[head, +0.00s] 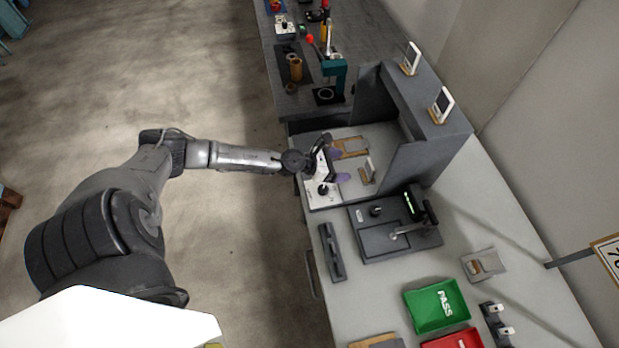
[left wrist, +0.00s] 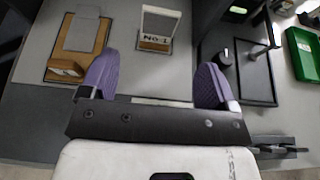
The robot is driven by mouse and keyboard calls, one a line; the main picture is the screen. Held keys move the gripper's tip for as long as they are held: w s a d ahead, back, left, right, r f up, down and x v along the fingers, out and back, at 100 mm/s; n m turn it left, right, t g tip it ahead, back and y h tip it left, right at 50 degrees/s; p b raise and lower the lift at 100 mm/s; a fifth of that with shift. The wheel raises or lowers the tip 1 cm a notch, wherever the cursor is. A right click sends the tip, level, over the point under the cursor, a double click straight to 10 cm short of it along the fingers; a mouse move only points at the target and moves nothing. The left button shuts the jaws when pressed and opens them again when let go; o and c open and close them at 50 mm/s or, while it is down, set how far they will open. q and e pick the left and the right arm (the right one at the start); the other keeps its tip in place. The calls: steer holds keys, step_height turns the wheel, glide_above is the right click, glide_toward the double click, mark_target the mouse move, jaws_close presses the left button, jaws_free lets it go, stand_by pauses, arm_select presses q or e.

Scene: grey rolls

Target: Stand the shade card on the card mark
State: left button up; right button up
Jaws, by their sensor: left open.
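My left gripper (head: 340,165) is open and empty inside the grey booth, its purple fingers spread. In the left wrist view the fingers (left wrist: 156,78) point towards a small card (left wrist: 160,22) labelled "No.1", upright in a wooden foot (left wrist: 154,44). That card also stands in the head view (head: 368,168), just right of the fingertips and apart from them. Beside it is a tan board (head: 349,146) with a grey panel and a wooden block, at upper left in the left wrist view (left wrist: 88,40). I cannot tell which spot is the card mark. My right gripper is out of view.
Booth walls (head: 402,165) rise behind and right; two framed cards (head: 411,58) (head: 442,104) stand on top. A dark device (head: 395,228) sits nearer, with a grey plate (head: 484,265), green PASS tray (head: 436,305) and red tray (head: 456,340) beyond.

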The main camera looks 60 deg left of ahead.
arm_select(q)
steer(key=s+d+n+y, duration=0.6)
steer(key=d+n, duration=0.5)
steer(key=n, duration=0.8)
steer(key=s+d+r+n+g+h, duration=0.1)
steer(key=s+d+n+g, duration=0.3)
steer(key=s+n, duration=0.5)
steer(key=s+d+r+n+g+h, duration=0.1)
steer(key=s+d+n+g, duration=0.3)
steer(key=s+n, duration=0.5)
steer(key=s+g, duration=0.1)
steer(key=s, duration=0.3)
steer(key=shift+n, duration=0.3)
steer(key=shift+w, duration=0.1)
steer(key=shift+c, duration=0.4)
